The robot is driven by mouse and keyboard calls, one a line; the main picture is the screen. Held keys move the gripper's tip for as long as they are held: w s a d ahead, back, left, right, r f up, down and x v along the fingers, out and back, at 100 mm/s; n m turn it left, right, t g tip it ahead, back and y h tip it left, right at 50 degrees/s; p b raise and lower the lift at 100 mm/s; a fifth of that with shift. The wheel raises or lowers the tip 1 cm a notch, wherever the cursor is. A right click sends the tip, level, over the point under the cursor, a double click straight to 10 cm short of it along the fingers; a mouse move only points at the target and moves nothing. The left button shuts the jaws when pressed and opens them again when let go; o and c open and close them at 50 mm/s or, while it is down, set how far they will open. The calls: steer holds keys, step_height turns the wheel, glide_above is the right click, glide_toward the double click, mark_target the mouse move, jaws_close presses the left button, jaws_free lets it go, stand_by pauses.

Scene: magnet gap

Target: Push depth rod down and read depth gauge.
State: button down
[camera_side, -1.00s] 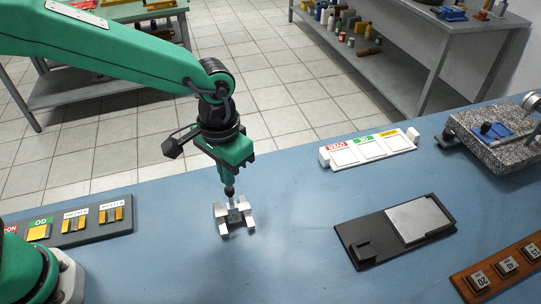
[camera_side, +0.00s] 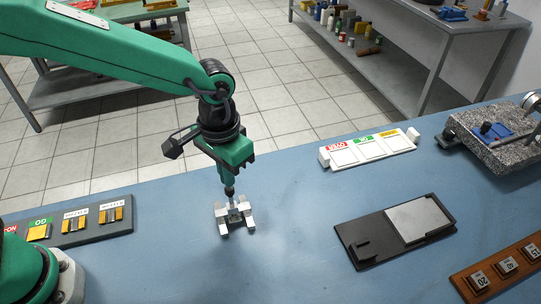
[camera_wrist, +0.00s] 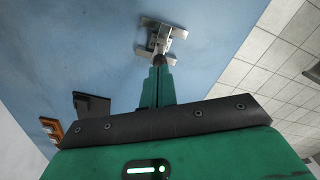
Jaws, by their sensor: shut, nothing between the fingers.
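A small silver metal piece with several blocky feet (camera_side: 248,209) stands on the blue bench in the middle; it also shows at the top of the wrist view (camera_wrist: 151,23). My gripper (camera_side: 230,190) is shut and points down, its dark tip right over the piece. In the wrist view the gripper's tip (camera_wrist: 159,62) overlaps the piece's near edge. I cannot tell whether it touches, or whether the dark end is partly a rod. No depth reading is legible.
A white tray with red, green and yellow labels (camera_side: 344,156) lies at the back. A black fixture with a grey plate (camera_side: 377,257) is to the right. A granite block (camera_side: 510,155) and a wooden weight rack (camera_side: 489,294) stand far right. A grey labelled rack (camera_side: 62,241) lies left.

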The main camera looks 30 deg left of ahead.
steer(key=shift+f, duration=0.85)
steer(key=shift+r, duration=0.15)
stand_by(0.4)
step_height(320, 180, up, 9)
stand_by(1.4)
steer(key=s+a+r+n+t, duration=0.1)
steer(key=s+a+r, duration=0.15)
steer(key=a, duration=0.45)
steer(key=s+a+r+t, duration=0.1)
steer(key=a+r+t, duration=0.15)
steer(key=a, duration=0.55)
steer(key=s+a+n+t, duration=0.2)
steer(key=s+a, duration=0.6)
steer(key=a, duration=0.1)
steer(key=shift+s+a+f, duration=0.2)
steer(key=shift+s+f, duration=0.1)
stand_by(1.1)
